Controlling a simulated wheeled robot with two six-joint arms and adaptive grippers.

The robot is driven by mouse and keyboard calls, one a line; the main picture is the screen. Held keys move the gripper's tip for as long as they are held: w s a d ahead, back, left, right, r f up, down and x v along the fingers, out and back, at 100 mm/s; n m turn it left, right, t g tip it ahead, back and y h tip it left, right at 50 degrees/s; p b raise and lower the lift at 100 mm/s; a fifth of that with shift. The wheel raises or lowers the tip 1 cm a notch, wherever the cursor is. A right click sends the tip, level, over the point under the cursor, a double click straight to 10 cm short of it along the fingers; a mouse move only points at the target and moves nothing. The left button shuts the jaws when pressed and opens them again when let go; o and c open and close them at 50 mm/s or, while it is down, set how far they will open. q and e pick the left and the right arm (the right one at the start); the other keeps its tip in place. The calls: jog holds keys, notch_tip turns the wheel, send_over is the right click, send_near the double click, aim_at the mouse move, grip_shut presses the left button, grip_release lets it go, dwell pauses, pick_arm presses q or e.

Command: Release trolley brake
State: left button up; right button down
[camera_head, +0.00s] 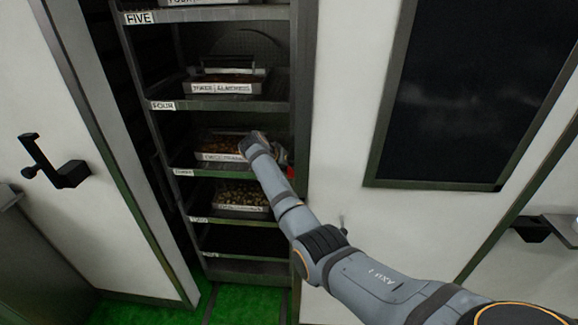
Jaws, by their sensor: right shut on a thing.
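The shelf trolley (222,105) stands in the open bay, with labelled shelves and trays. A small red part (291,172), which looks like the brake handle, shows at the trolley's right edge, level with the third shelf. My right arm reaches in from the lower right, and its wrist bends in front of the third-shelf tray. My right gripper (283,163) is at the red part, shut on it; my own wrist and forearm hide most of the contact and the fingertips. My left gripper is not in view.
Trays of contents, such as the one on shelf four (222,88), sit on the shelves. A white door with a black handle (62,174) is at left. A dark window panel (470,90) is in the right wall. The green floor (240,305) is clear below the trolley.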

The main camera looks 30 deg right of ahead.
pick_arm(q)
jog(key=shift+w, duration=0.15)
pick_arm(e)
jog(key=shift+d+r, duration=0.1)
jog(key=shift+r, duration=0.05)
jog(key=c, duration=0.9)
grip_release()
jog(key=shift+c, duration=0.2)
jog(key=shift+s, duration=0.1)
jog(key=shift+a+r, duration=0.15)
jog(key=shift+a, duration=0.1)
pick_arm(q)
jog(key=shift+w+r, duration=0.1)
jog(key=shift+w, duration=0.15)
pick_arm(e)
jog(key=v, duration=1.1)
jog(key=shift+s+r, duration=0.15)
jog(key=shift+a, duration=0.1)
